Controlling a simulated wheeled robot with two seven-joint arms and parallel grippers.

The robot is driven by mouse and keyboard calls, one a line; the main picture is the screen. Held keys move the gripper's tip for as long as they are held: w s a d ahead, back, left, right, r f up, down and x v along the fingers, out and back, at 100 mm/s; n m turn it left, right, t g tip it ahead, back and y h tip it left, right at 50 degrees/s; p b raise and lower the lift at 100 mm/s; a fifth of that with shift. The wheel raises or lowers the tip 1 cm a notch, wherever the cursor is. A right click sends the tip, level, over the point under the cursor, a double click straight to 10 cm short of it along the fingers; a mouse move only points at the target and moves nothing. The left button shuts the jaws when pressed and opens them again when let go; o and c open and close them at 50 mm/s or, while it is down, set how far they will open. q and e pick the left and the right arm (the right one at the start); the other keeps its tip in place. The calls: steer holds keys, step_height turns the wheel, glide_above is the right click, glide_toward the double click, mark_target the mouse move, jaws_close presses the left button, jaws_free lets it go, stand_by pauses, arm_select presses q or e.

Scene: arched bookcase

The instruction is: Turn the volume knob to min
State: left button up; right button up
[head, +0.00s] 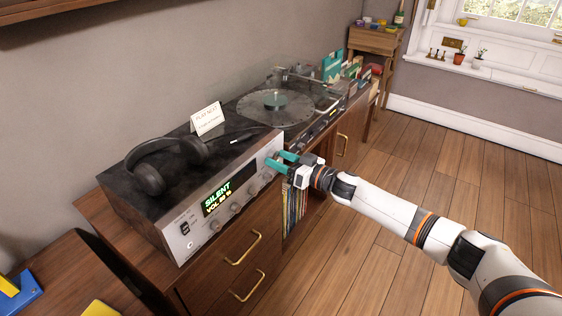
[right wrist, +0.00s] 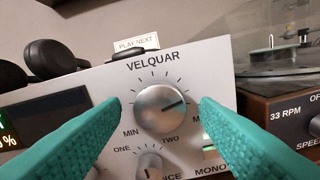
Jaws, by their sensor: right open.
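The amplifier (head: 219,203) is a silver-fronted box with a dark top, standing on a wooden cabinet. Its display (head: 216,198) reads "SILENT" with a volume line below, whose digits are hard to read. In the right wrist view a large silver knob (right wrist: 160,108) sits under the name "VELQUAR", with "MIN" at its lower left. Its dark pointer line points right and slightly up. My right gripper (head: 281,158) is at the right end of the amplifier's front, with teal fingers open on either side of the knob, apparently not touching it. My left gripper is out of view.
Smaller knobs (right wrist: 149,162) sit below the large one. Headphones (head: 165,163) and a "PLAY NEXT" card (head: 207,118) rest on the amplifier. A turntable (head: 290,106) stands beyond it. Cabinet drawer handles (head: 243,248) stick out below. The floor to the right is clear.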

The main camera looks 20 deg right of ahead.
steer(key=shift+w, duration=0.1)
steer(key=shift+c, duration=0.4)
steer(key=c, duration=0.9)
